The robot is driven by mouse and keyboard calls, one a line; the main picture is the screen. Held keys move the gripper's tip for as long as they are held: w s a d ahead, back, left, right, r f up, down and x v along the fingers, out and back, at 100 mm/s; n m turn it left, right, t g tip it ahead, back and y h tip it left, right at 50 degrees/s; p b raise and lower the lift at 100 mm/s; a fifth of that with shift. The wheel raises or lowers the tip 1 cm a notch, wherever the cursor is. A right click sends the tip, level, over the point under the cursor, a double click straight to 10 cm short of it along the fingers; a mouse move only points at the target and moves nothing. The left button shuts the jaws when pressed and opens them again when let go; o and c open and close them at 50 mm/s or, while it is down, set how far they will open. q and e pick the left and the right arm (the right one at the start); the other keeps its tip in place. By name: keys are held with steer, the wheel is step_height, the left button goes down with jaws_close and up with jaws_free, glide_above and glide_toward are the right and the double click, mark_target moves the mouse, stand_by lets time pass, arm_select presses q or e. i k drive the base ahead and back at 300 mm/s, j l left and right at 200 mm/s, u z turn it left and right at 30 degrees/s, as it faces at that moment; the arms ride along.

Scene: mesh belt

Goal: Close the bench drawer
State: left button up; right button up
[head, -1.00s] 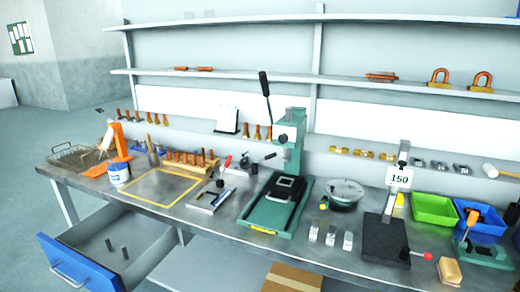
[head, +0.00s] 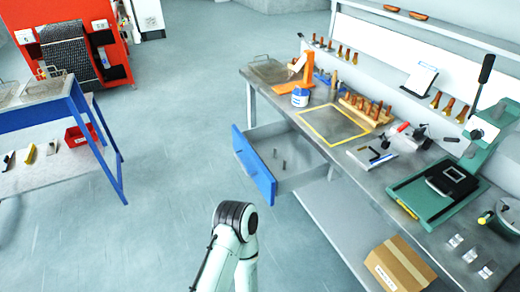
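The bench drawer (head: 254,168) is pulled out from under the workbench on its left part. It has a blue front with a handle, and a grey inside with two small dark upright pieces in it. The workbench (head: 328,157) is grey with a metal top. One of my arms rises from the bottom middle of the head view, its dark joint in front of and below the drawer, apart from it. I cannot tell from this view which arm it is. No gripper fingers show in the head view.
The floor left of the drawer is clear. A blue-framed table (head: 85,118) stands at the left, and a red cabinet (head: 112,52) is behind it. A cardboard box (head: 400,265) sits under the bench. Tools and a green press (head: 440,190) stand on top.

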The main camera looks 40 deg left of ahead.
mark_target(255, 147)
steer(key=u, duration=1.5)
